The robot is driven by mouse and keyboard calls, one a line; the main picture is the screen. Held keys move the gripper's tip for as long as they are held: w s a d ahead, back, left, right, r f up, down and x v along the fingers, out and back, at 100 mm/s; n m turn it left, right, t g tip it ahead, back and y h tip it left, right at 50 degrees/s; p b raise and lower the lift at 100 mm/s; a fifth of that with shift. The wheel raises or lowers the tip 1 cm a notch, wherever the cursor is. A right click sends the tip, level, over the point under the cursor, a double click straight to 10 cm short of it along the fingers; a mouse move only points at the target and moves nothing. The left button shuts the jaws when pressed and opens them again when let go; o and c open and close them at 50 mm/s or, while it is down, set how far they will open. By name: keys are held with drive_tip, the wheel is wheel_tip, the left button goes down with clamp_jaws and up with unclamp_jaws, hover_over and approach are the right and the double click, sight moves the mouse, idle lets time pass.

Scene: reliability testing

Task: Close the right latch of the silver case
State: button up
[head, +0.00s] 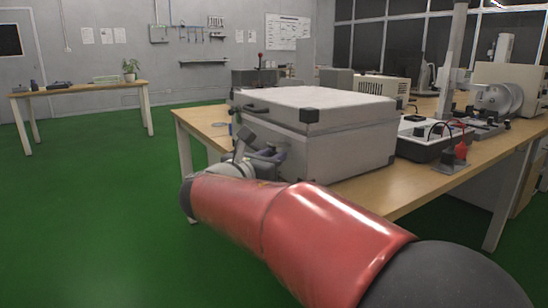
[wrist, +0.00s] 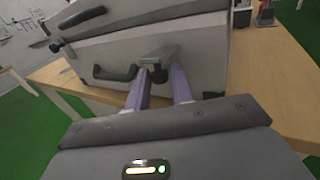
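The silver case (head: 345,150) stands on a wooden table with its lid down. In the wrist view its front face (wrist: 205,62) fills the upper middle. A grey latch flap (wrist: 162,54) sticks out from that face, beside a dark handle (wrist: 115,73). My gripper (wrist: 161,80) has two purple fingers, set apart, with their tips just below or around the flap. I cannot tell whether they touch it. In the head view my gripper (head: 264,155) is close to the case's left-hand face, partly hidden behind my arm.
The wooden table (head: 208,121) has a bare strip left of the case. To the right stand an instrument box (head: 425,140) and a small stand with red and black parts (head: 455,155). Another table (head: 85,93) stands far left. The green floor is clear.

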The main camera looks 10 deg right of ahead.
drive_tip(key=shift+w+d, duration=0.3)
drive_tip(key=shift+d, duration=0.05)
clamp_jaws()
